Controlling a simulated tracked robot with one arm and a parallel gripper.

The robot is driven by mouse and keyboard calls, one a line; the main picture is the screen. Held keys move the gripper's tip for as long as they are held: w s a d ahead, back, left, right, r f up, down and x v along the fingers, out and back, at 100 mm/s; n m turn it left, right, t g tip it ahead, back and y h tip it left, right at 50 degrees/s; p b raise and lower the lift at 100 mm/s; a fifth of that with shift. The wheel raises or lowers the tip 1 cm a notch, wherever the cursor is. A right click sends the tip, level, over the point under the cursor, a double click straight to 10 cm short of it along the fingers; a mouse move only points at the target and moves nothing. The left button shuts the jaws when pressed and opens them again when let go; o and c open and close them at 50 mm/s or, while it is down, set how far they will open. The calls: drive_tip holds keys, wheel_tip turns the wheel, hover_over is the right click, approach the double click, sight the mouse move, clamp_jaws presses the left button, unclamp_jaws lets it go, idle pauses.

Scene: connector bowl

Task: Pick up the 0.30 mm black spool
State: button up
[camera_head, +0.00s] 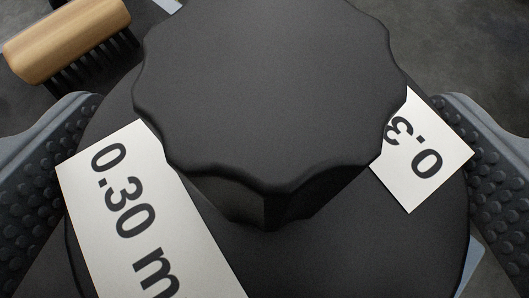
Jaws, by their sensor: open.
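The black spool (330,255) fills the middle of the view, very close to the camera. It has a wide round black body and a raised scalloped black knob (270,90) on top. A white label (140,215) on its left reads "0.30 m", cut off by the bottom edge. A second white label (425,150) on the right shows "0.3", partly hidden by the knob. My gripper (268,190) is open, with one grey studded finger at each side of the spool body. Whether the fingers touch the spool I cannot tell. The fingers' lower parts are out of frame.
A wooden brush (65,38) with black bristles lies at the upper left, beyond the left finger. The dark grey surface (465,45) at the upper right looks clear. Pale blue-grey edges show at the top and lower right.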

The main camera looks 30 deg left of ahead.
drive_tip(key=shift+r, duration=0.1)
drive_tip(key=c, duration=1.8)
